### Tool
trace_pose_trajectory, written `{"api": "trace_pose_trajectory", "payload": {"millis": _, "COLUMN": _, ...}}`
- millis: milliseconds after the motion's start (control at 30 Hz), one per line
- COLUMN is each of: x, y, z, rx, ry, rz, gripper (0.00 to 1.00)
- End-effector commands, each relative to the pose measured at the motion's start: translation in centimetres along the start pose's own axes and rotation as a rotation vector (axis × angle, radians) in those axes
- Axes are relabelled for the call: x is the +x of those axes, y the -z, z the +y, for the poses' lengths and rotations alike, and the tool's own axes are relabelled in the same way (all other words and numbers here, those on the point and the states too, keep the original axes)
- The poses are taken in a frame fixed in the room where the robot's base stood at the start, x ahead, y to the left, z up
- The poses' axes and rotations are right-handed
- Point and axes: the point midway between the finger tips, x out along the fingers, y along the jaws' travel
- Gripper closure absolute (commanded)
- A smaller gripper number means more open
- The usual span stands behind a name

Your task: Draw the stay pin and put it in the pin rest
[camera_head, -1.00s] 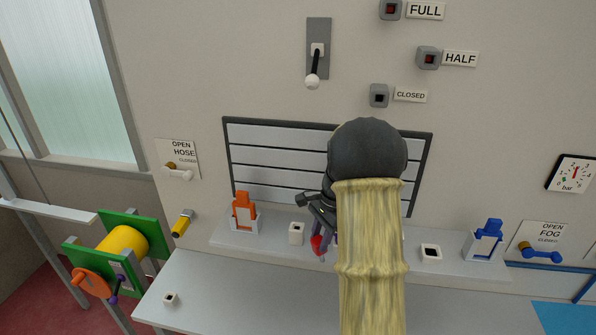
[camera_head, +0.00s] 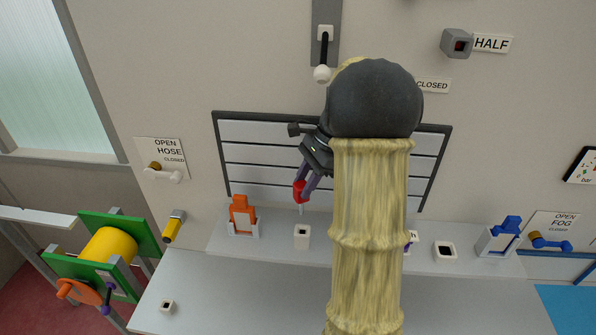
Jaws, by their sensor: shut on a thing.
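My gripper (camera_head: 305,186) has purple fingers and is shut on the red-headed pin (camera_head: 299,191). I take this pin to be the stay pin. A short pale shank points down from its red head. The block and pin look apart. I cannot tell which is the pin rest.
My arm hides the shelf's middle; a purple-marked thing (camera_head: 411,238) shows beside it. An orange piece (camera_head: 242,215) and a blue piece (camera_head: 505,235) stand in white holders on the shelf (camera_head: 365,257). A slatted grille (camera_head: 260,160) is behind. The lower counter is mostly clear.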

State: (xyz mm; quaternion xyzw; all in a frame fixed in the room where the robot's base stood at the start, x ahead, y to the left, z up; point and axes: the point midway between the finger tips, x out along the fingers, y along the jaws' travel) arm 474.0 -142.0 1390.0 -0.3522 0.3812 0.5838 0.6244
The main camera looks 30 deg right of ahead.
Motion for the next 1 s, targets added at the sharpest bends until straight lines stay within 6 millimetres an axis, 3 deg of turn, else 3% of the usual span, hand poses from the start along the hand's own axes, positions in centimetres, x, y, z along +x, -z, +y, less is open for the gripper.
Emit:
{"api": "trace_pose_trajectory", "payload": {"millis": 567, "x": -0.8, "y": 0.0, "z": 0.1, "rx": 0.004, "ry": 0.001, "rz": 0.003, "gripper": 1.0}}
{"api": "trace_pose_trajectory", "payload": {"millis": 1000, "x": 3.0, "y": 1.4, "z": -0.1, "rx": -0.005, "ry": -0.003, "rz": 0.003, "gripper": 1.0}}
